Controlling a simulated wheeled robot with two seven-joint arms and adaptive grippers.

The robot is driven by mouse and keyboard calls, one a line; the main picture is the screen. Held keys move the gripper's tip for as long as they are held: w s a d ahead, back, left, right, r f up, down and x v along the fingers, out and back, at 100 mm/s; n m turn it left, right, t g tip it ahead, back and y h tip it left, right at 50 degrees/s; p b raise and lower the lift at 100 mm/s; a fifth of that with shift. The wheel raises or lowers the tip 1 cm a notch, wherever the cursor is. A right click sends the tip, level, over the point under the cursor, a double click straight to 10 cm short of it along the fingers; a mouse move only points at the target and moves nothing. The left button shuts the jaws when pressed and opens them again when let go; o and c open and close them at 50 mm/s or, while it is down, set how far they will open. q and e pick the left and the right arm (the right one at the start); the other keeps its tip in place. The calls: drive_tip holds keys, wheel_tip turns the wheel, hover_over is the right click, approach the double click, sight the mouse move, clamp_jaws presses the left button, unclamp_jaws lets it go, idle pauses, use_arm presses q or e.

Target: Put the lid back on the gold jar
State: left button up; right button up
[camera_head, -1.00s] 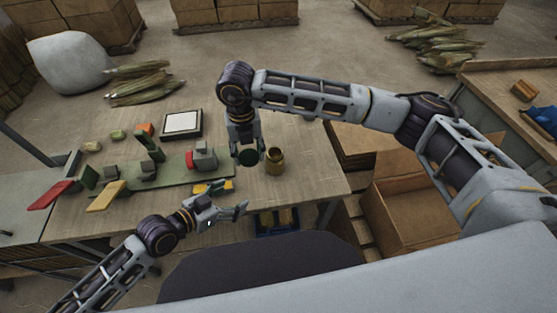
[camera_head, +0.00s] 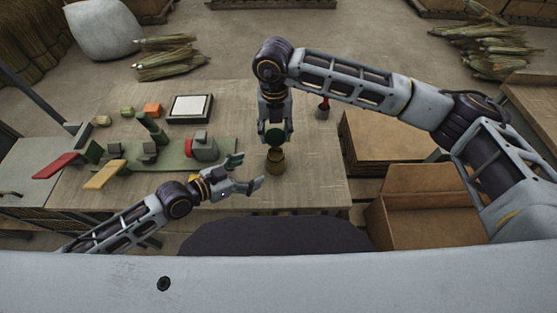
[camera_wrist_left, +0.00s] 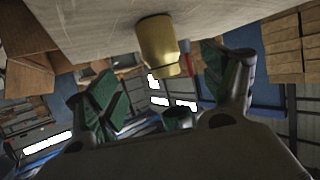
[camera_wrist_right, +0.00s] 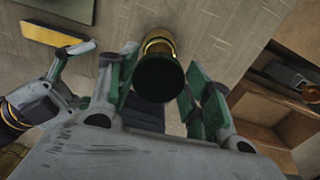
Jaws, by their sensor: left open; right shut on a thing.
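The gold jar (camera_head: 276,163) stands upright on the table near its front edge. It also shows in the left wrist view (camera_wrist_left: 157,45) and, partly covered, in the right wrist view (camera_wrist_right: 159,42). My right gripper (camera_head: 274,132) is shut on the dark green round lid (camera_wrist_right: 160,78). In the head view it holds the lid close above the jar; I cannot tell whether they touch. In the right wrist view the lid overlaps the jar's near part. My left gripper (camera_head: 246,173) is open and empty just left of the jar, its fingers pointing towards it.
A green board (camera_head: 178,162) with grey blocks and a red part lies left of the jar. A yellow bar (camera_head: 105,174) and red bar (camera_head: 55,165) lie further left. A black-framed white pad (camera_head: 190,108) lies behind. A red-handled tool (camera_head: 323,105) stands back right.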

use_arm(q)
drive_tip(key=shift+w+d+f, duration=0.1)
drive_tip(key=shift+w+d, duration=0.05)
drive_tip(key=shift+d, duration=0.05)
drive_tip(key=shift+x, duration=5.8)
drive_tip(key=shift+c, duration=0.5)
drive_tip(key=c, duration=1.4)
drive_tip(key=shift+f, duration=0.1)
drive_tip(key=shift+c, duration=0.2)
use_arm(e)
hover_over(276, 156)
drive_tip(key=shift+f, duration=2.5)
